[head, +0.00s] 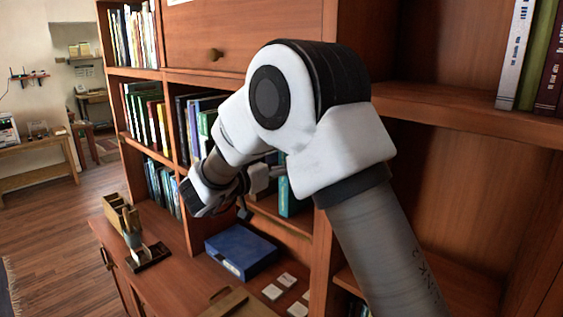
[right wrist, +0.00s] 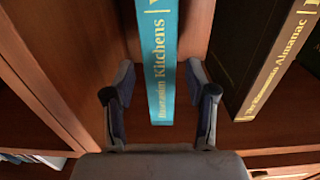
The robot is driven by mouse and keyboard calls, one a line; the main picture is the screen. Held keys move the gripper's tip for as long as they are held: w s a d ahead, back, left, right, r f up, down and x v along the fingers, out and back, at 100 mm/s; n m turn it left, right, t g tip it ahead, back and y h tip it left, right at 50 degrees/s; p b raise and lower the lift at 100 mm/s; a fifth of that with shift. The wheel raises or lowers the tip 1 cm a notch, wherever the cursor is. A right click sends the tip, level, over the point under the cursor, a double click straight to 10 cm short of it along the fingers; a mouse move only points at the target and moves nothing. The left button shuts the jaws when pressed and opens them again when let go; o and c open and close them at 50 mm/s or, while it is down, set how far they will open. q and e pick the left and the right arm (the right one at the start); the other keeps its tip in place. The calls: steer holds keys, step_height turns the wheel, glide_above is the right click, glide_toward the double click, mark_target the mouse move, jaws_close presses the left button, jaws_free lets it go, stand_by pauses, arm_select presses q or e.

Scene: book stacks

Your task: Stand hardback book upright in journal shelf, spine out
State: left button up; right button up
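A teal hardback book (right wrist: 158,60) with "Kitchens" on its spine stands upright in a shelf compartment, its spine facing out, in the right wrist view. A teal book also shows in the head view (head: 285,200), partly hidden by my right arm. My right gripper (right wrist: 162,95) has one finger on each side of the book's lower spine, with visible gaps between fingers and book. In the head view the right gripper (head: 258,190) is at the compartment, small and partly covered by the wrist. The journal shelf (head: 323,235) is reddish wood. My left gripper is not in view.
A dark book with yellow lettering (right wrist: 275,65) stands to the right of the teal one, with a gap between. A wooden upright (right wrist: 75,50) borders the left. A blue box (head: 240,252), white cards (head: 285,280) and a wooden holder (head: 120,215) occupy the ledge below.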

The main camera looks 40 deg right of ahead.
steer(key=a+b, duration=0.4)
steer(key=a, duration=0.8)
steer(key=shift+s+r, duration=0.15)
steer(key=shift+s, duration=0.3)
stand_by(0.6)
